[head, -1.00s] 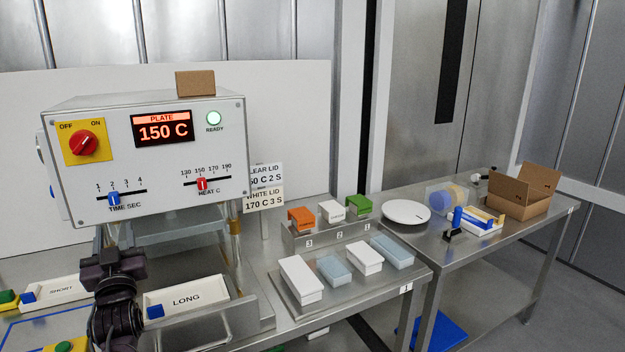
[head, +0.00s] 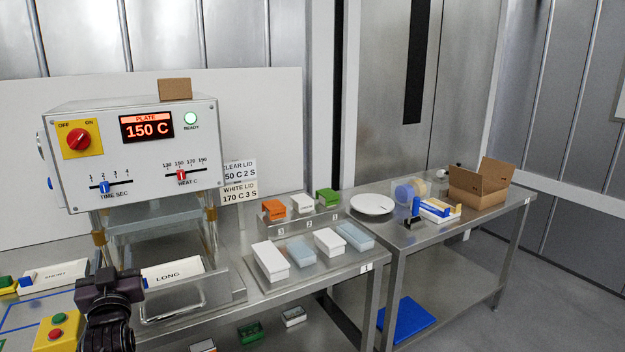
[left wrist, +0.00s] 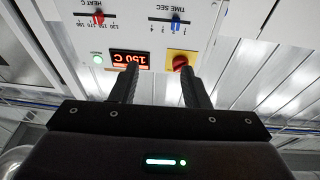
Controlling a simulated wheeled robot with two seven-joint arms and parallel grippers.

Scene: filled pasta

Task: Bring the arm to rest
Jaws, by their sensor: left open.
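My left gripper (head: 107,282) is at the lower left of the head view, in front of the heating machine (head: 195,150) and near the tray marked LONG (head: 172,271). It holds nothing. In the left wrist view its two dark fingers (left wrist: 161,80) stand apart, with the machine's front panel, upside down, beyond them. The machine's display (head: 147,126) reads PLATE 150 C, and the READY lamp (head: 190,118) glows pale green. My right gripper is in neither view.
White and clear-blue packs lie on a metal tray (head: 282,285) to the right, near orange, white and green blocks. A second table (head: 400,235) holds a white plate (head: 372,204) and an open cardboard box (head: 480,186). A yellow button box (head: 58,332) stands front left.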

